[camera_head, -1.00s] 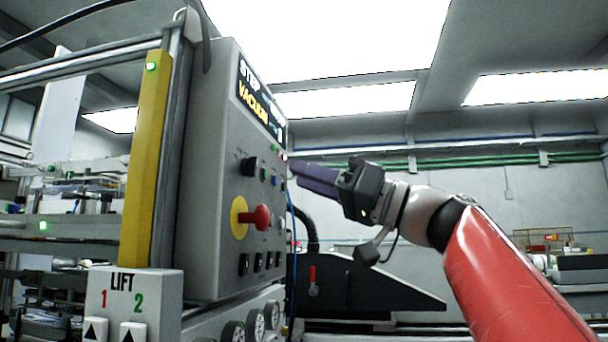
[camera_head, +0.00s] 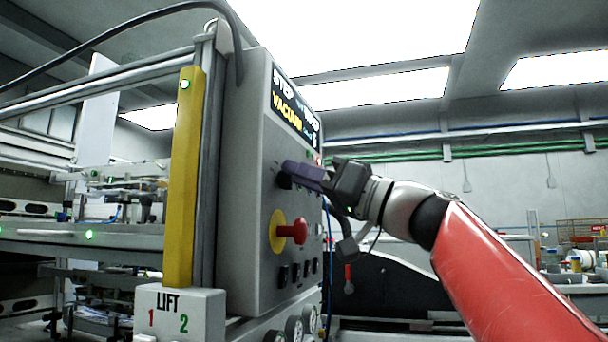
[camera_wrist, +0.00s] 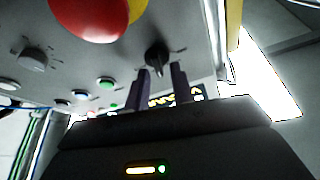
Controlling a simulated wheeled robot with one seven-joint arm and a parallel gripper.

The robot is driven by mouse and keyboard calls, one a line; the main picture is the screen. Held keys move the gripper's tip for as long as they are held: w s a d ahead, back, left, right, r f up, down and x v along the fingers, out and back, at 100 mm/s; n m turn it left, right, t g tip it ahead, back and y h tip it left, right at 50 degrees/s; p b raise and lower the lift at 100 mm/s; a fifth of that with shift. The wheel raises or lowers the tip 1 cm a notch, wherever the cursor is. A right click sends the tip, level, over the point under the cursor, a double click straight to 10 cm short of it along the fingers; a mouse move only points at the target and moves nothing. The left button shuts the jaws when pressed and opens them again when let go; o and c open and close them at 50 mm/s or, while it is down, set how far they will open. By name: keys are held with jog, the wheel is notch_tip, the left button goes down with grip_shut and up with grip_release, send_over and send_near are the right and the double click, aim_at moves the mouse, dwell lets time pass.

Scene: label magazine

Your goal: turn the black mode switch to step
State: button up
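The black mode switch (camera_wrist: 156,54) is a round knob with a pointer on the grey panel (camera_head: 250,140). In the wrist view it sits at the fingertips, between the two fingers. In the head view the switch (camera_head: 284,181) is mostly hidden by the purple fingers. My gripper (camera_head: 290,172) reaches the panel from the right, above the red emergency knob. In the wrist view my gripper (camera_wrist: 160,78) is open, with a gap between its fingers. I cannot tell whether the fingers touch the switch.
The red emergency knob (camera_head: 294,231) on its yellow disc sticks out below the switch; it also shows in the wrist view (camera_wrist: 88,18). Green and blue buttons (camera_wrist: 105,83) lie beside the switch. The display (camera_head: 294,110) above reads STEP and VACUUM. A yellow post (camera_head: 183,180) stands left.

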grip_shut()
jog(key=shift+m+t+h, duration=0.4)
jog(key=shift+m+t, duration=0.1)
jog(key=shift+m, duration=0.6)
jog(key=shift+o, duration=1.4)
grip_release()
jog(key=b+v, duration=0.4)
jog(key=v, duration=0.3)
jog(key=shift+s+d, duration=0.15)
jog(key=shift+d, duration=0.2)
